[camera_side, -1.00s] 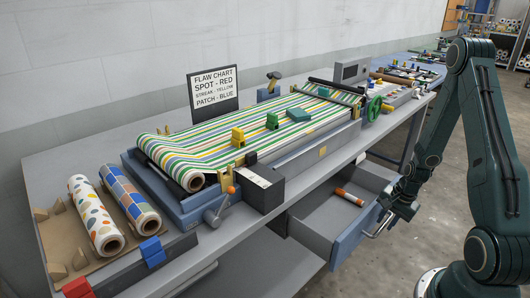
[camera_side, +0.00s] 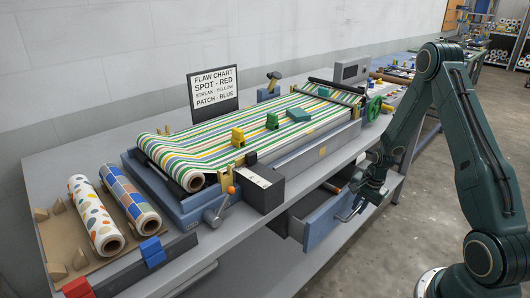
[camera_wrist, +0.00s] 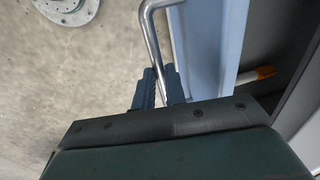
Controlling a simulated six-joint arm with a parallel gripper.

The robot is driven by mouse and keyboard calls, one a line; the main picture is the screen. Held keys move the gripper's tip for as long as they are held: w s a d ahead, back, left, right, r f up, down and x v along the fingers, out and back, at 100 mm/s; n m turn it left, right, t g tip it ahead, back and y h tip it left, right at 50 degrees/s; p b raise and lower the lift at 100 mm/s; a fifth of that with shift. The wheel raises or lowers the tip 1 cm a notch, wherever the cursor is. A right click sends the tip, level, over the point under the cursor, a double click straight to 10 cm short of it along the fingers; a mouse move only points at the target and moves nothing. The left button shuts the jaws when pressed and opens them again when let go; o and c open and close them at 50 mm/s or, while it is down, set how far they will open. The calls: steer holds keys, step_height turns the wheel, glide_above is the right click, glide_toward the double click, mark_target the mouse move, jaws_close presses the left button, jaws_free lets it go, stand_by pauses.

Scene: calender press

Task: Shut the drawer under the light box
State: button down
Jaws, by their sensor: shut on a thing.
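The blue-fronted drawer (camera_side: 325,224) hangs below the table, partly open. Its grey inside shows as a narrower gap behind the front, with an orange-tipped white stick (camera_side: 332,187) in it; the stick also shows in the wrist view (camera_wrist: 256,75). The drawer's metal bar handle (camera_wrist: 152,42) stands out from the front. My gripper (camera_side: 358,203) is at the handle, with its two dark fingers (camera_wrist: 160,88) shut on it in the wrist view. The light box (camera_side: 310,150) on the table above is covered by striped cloth.
The table (camera_side: 190,262) carries two patterned rolls (camera_side: 97,222), a flaw chart (camera_side: 213,92) and a dark box (camera_side: 262,190) near its front edge. Yellow and green blocks sit on the cloth. The concrete floor (camera_side: 400,250) in front of the drawer is clear.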

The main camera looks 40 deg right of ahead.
mark_target(351, 201)
steer(key=shift+w, duration=1.55)
steer(key=c, duration=1.5)
jaws_free()
steer(key=shift+o, duration=0.2)
steer(key=shift+r, duration=0.1)
step_height(351, 201, up, 13)
steer(key=s, duration=0.2)
steer(key=shift+s+r, duration=0.2)
steer(key=shift+s, duration=0.15)
steer(key=shift+c, duration=0.2)
